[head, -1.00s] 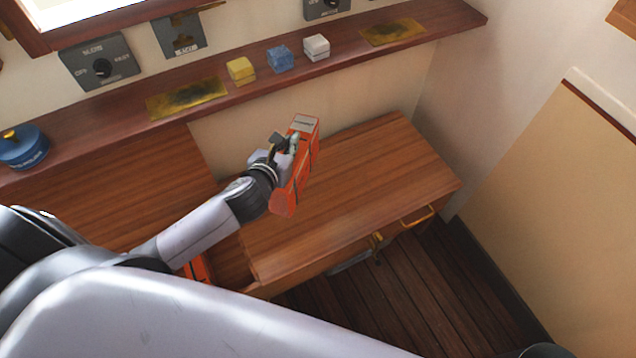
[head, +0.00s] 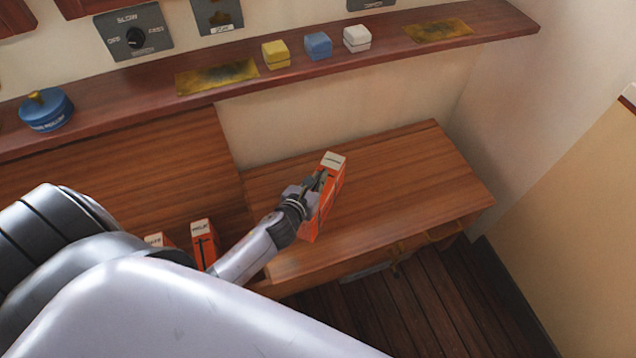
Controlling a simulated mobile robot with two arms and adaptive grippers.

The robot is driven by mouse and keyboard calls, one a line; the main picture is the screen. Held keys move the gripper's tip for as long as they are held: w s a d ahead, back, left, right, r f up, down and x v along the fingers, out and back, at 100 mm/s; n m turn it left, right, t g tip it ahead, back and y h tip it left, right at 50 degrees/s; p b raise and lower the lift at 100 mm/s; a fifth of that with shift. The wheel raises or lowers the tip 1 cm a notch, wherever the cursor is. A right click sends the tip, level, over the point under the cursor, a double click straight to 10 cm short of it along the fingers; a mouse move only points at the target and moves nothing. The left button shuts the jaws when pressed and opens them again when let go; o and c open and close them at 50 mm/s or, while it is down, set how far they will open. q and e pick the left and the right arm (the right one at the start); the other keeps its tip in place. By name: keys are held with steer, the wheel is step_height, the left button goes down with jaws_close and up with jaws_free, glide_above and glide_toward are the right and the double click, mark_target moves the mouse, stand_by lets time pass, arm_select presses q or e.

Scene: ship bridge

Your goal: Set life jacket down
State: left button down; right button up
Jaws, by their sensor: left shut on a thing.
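An orange life jacket (head: 325,200), a box-like pack with a pale top and dark straps, is in my left gripper (head: 316,184). The gripper is shut on it from its left side. The jacket stands nearly upright, slightly tilted, over the left part of the wooden cabinet top (head: 410,180). I cannot tell whether its lower end touches the wood. My right gripper is not in view.
Two similar orange packs (head: 203,243) (head: 155,240) stand left of my forearm, partly hidden. A shelf above holds yellow (head: 276,54), blue (head: 318,45) and white (head: 357,38) boxes and a blue round container (head: 46,110). The cabinet top's right side is clear.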

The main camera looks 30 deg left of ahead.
arm_select(q)
steer(key=shift+w+f, duration=0.1)
steer(key=shift+f, duration=0.05)
steer(key=shift+f, duration=0.1)
steer(key=c, duration=1.7)
jaws_free()
steer(key=shift+f, duration=0.1)
steer(key=v, duration=1.2)
steer(key=shift+p, duration=0.35)
